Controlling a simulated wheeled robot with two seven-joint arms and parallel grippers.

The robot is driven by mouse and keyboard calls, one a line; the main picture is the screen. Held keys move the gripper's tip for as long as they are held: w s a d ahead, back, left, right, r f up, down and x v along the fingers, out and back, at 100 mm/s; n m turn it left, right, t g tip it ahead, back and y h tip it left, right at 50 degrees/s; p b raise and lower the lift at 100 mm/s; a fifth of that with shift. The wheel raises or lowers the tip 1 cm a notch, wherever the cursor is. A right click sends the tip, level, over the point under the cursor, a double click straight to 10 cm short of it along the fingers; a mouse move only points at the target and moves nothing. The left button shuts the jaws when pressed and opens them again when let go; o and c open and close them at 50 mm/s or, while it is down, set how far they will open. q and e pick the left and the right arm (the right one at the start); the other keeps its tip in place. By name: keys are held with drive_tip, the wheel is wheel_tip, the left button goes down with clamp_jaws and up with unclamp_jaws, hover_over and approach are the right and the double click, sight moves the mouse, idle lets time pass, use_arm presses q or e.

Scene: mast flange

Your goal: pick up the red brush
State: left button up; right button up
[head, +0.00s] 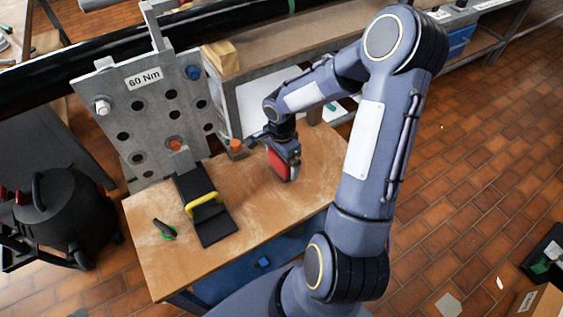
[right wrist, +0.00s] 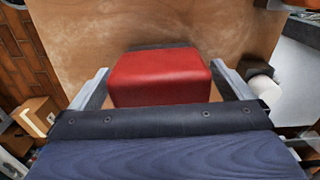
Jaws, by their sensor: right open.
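The red brush (head: 279,165) stands on the wooden table (head: 150,240), right of the black plate with the yellow handle. In the right wrist view its red block (right wrist: 160,76) sits between the two pale fingers, with a dark strip along its far edge. My right gripper (right wrist: 165,88) is open around the brush, with a finger on each side and gaps visible. In the head view my right gripper (head: 283,152) is over the brush and hides part of it. My left gripper is not in view.
A black plate with a yellow handle (head: 203,203) and a small black-and-green tool (head: 165,229) lie on the table. An upright perforated metal plate (head: 150,110) marked 60 Nm stands behind. An orange-capped part (head: 236,145) is close left of the gripper. The table's front right is clear.

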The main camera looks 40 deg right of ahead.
drive_tip(key=shift+c, duration=0.3)
drive_tip(key=c, duration=0.9)
drive_tip(key=shift+r, duration=0.1)
drive_tip(key=shift+r, duration=0.55)
wheel_tip(320, 180, up, 2)
drive_tip(key=shift+s+a+r, duration=0.1)
drive_tip(key=shift+a+r, duration=0.05)
drive_tip(key=shift+r, duration=0.1)
drive_tip(key=s+a+r, duration=0.9)
drive_tip(key=a, duration=0.1)
drive_tip(key=shift+a+r, duration=0.15)
